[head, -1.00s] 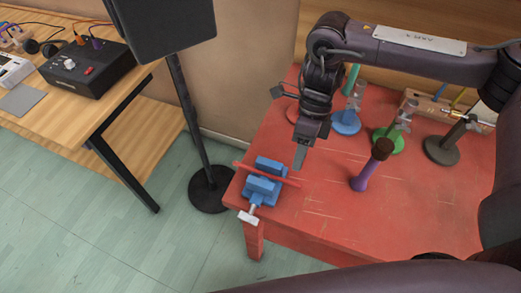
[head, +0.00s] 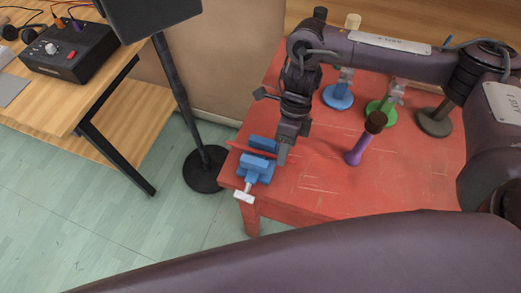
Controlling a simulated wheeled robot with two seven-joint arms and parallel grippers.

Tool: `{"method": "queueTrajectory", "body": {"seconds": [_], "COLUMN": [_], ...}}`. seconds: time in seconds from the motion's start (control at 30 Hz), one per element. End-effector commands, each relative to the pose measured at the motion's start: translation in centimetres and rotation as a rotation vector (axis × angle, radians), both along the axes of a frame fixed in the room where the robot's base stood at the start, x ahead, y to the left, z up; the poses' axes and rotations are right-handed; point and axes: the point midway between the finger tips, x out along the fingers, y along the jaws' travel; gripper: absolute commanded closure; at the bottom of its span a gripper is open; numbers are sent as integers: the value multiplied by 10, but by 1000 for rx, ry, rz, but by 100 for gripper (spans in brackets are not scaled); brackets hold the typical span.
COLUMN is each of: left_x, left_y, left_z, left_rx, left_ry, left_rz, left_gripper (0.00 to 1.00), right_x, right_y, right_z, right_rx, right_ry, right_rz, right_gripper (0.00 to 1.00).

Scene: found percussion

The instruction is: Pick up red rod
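The red rod (head: 241,148) is thin and lies across the blue vise (head: 257,167) at the near left corner of the red table. Its left end sticks out past the vise; its right part runs toward my gripper and is partly hidden. My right gripper (head: 283,155) points down just right of the vise, with its fingertips at or very near the rod's right part. I see it edge-on, so I cannot tell whether its fingers are apart or touch the rod. My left gripper is not in view.
A purple-handled beater (head: 358,153) with a brown head stands to the right on the red table (head: 320,195). Stands with blue (head: 338,99), green (head: 377,118) and grey (head: 434,126) bases are behind. A black speaker stand (head: 180,95) rises left of the table.

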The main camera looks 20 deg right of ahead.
Motion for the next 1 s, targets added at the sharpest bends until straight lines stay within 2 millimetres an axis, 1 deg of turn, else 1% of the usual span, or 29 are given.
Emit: {"method": "queueTrajectory", "body": {"seconds": [0.97, 1.0], "left_x": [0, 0], "left_y": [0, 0], "left_z": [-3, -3], "left_rx": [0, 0], "left_ry": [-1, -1], "left_rz": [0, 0], "left_gripper": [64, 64], "right_x": [0, 0], "right_y": [0, 0], "right_z": [-5, -5], "right_rx": [0, 0], "right_ry": [0, 0], "right_rz": [0, 0], "right_gripper": [65, 68]}}
